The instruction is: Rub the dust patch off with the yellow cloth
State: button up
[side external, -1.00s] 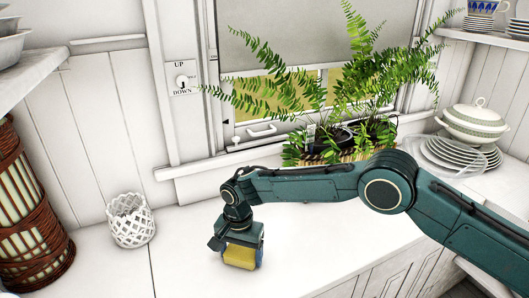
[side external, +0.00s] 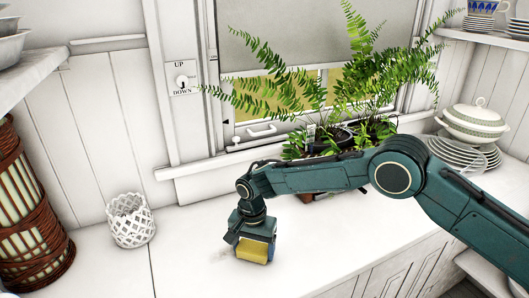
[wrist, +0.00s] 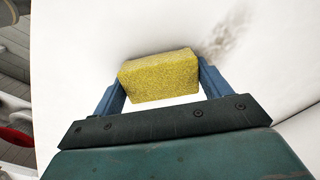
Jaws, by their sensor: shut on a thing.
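The yellow cloth (wrist: 160,78) looks like a thick sponge-like block. My gripper (wrist: 158,85) is shut on it, one blue finger at each side. In the side view the yellow cloth (side external: 252,252) is at or just above the white counter, under my gripper (side external: 254,243). I cannot tell for sure whether it touches the counter. The dust patch (wrist: 225,37) is a faint grey-brown smudge on the counter, up and right of the cloth in the wrist view. In the side view the dust patch (side external: 222,255) shows faintly just left of the cloth.
A white lattice holder (side external: 131,221) stands on the counter to the left, near a tall wicker lantern (side external: 27,215). Potted ferns (side external: 335,137) stand behind my arm by the window. Stacked plates (side external: 462,152) and a tureen are at the right. The counter (side external: 190,230) between holder and gripper is clear.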

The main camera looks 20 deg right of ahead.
aim_at(239, 247)
jog(key=shift+w+f, duration=0.15)
jog(key=shift+w, duration=0.55)
jog(key=shift+a, duration=1.85)
jog(key=shift+a, duration=0.15)
jog(key=shift+a, duration=1.7)
jog(key=shift+d, duration=0.15)
jog(key=shift+d, duration=1.8)
jog(key=shift+f, duration=0.1)
